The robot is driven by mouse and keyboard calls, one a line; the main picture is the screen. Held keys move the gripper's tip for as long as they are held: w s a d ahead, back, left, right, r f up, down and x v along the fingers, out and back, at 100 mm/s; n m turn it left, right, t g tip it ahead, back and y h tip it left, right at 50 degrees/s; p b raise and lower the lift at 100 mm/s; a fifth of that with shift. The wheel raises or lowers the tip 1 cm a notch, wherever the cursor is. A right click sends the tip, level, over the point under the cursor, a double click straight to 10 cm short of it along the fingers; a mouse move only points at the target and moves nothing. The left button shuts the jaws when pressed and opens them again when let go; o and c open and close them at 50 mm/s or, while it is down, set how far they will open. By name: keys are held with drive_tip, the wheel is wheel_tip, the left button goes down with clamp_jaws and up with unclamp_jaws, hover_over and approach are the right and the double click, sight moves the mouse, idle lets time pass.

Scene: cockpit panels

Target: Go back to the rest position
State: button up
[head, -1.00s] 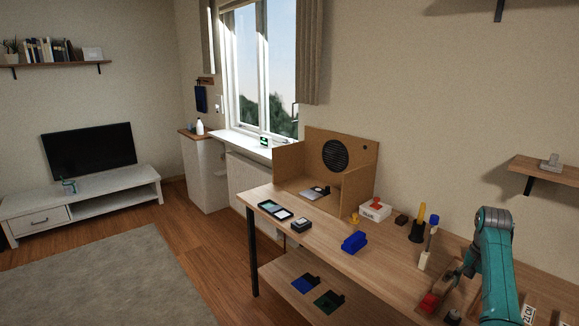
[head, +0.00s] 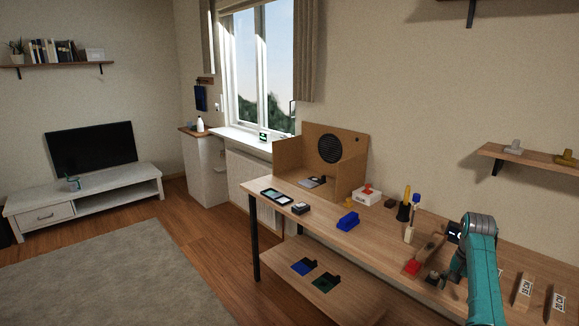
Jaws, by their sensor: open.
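My teal arm (head: 481,262) with its grey joint cap rises at the right, in front of the workbench (head: 330,208). It runs down to the bottom edge of the picture. My gripper is not visible; it is outside the picture or hidden by the arm.
The workbench carries a blue block (head: 348,220), a white box with a red top (head: 367,195), a dark pen cup (head: 404,212), a red piece (head: 412,267) and a wooden booth (head: 353,174). A wall shelf (head: 530,156) is at the right. Open floor (head: 200,240) lies left.

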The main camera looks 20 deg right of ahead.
drive_tip(key=a+f+n+t+h, duration=0.1)
drive_tip(key=a+f, duration=0.6)
drive_tip(key=f, duration=0.3)
drive_tip(key=a+f+n+t+h, duration=0.1)
drive_tip(key=a+f+n+t, duration=0.1)
drive_tip(key=a+f, duration=0.7)
drive_tip(key=s+a+f+n+t, duration=0.2)
drive_tip(key=s+a+f, duration=0.35)
drive_tip(key=a, duration=0.35)
drive_tip(key=s+a+f+n+t, duration=0.1)
drive_tip(key=s+a+f, duration=0.4)
drive_tip(key=s+a, duration=0.25)
drive_tip(key=s+a+r+n+t, duration=0.2)
drive_tip(key=s+a+r, duration=0.2)
drive_tip(key=s+a, duration=0.3)
drive_tip(key=s+a+r+n+t, duration=0.25)
drive_tip(key=s+a, duration=0.35)
drive_tip(key=s, duration=0.3)
drive_tip(key=s+a+r+n+t+y, duration=0.1)
drive_tip(key=s+a+r+t, duration=0.1)
drive_tip(key=s+r, duration=0.5)
drive_tip(key=s+a+r+n+t+y, duration=0.1)
drive_tip(key=s+r, duration=0.5)
drive_tip(key=r, duration=0.9)
drive_tip(key=shift+s+a+r+n+t, duration=0.15)
drive_tip(key=shift+s+a+n+t, duration=0.35)
drive_tip(key=shift+a, duration=0.45)
